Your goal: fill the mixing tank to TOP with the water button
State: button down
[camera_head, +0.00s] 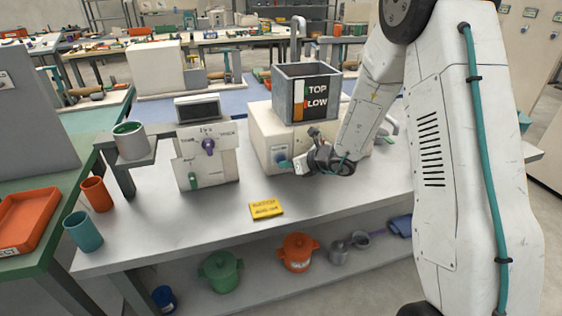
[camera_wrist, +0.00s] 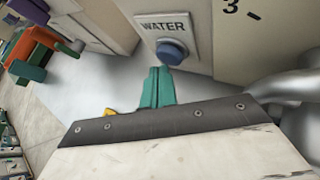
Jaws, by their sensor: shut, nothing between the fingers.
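The mixing tank (camera_head: 290,88) is a grey open box on a cream housing, with a dark plate marked TOP and LOW on its front. A narrow coloured strip runs beside those words; I cannot tell the water level. The blue round water button (camera_wrist: 171,51) sits under a WATER label on the cream housing (camera_head: 263,138). My gripper (camera_wrist: 158,72) is shut and empty, its teal fingers pointing at the button from just below it in the wrist view. Contact cannot be told. In the head view, my wrist stands in front of the housing.
A yellow card (camera_head: 266,209) lies on the grey table. A cream device with a purple knob (camera_head: 208,146) stands left, beside a green-filled cup (camera_head: 130,141) on a stand. Orange (camera_head: 97,194) and teal (camera_head: 83,232) cups stand at the left edge.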

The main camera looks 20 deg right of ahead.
jog(key=shift+w, duration=0.4)
dwell(1.4)
jog(key=shift+s, duration=0.1)
dwell(1.8)
jog(key=shift+s, duration=0.75)
jog(key=shift+s, duration=0.1)
jog(key=shift+s, duration=2.4)
dwell(0.7)
jog(key=shift+s, duration=1.9)
